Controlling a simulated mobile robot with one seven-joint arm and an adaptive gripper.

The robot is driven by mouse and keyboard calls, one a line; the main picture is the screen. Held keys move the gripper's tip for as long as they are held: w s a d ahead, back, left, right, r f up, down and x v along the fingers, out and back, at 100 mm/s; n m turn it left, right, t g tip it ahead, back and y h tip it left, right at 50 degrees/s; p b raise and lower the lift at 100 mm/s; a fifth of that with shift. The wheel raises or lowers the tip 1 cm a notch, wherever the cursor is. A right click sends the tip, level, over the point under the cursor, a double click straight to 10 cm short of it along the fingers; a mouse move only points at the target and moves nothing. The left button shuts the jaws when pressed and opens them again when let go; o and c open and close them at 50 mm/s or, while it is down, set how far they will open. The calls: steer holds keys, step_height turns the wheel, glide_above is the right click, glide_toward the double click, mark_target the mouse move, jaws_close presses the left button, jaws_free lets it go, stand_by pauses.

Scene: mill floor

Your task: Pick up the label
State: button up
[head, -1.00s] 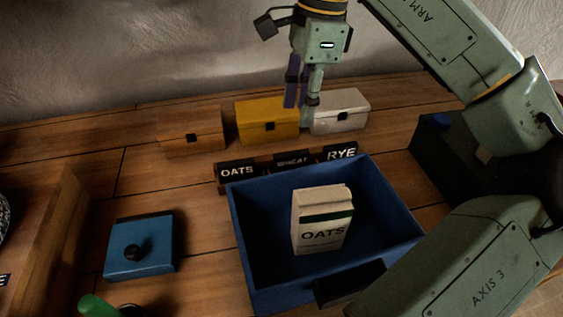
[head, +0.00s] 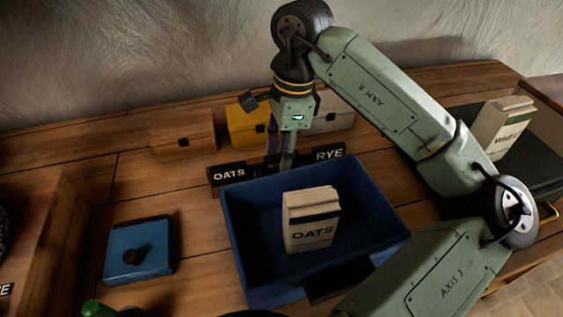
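Dark labels stand in a row on a narrow rack behind the blue tray. The OATS label (head: 229,173) is at the left and the RYE label (head: 329,154) at the right. The middle label is mostly hidden behind my gripper (head: 281,160), which points down over the middle of the row. One finger looks purple and the other pale green. The fingertips are against the dark labels, so I cannot tell whether they are apart, or touch or hold the label.
A blue tray (head: 235,235) in front of the labels holds an OATS carton (head: 311,220). An orange box (head: 183,135), a yellow box (head: 246,125) and a white box (head: 335,120) stand behind. A blue lidded box (head: 140,250) is at left. Another carton (head: 502,125) stands at right.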

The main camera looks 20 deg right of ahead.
steer(key=shift+c, duration=0.6)
jaws_close()
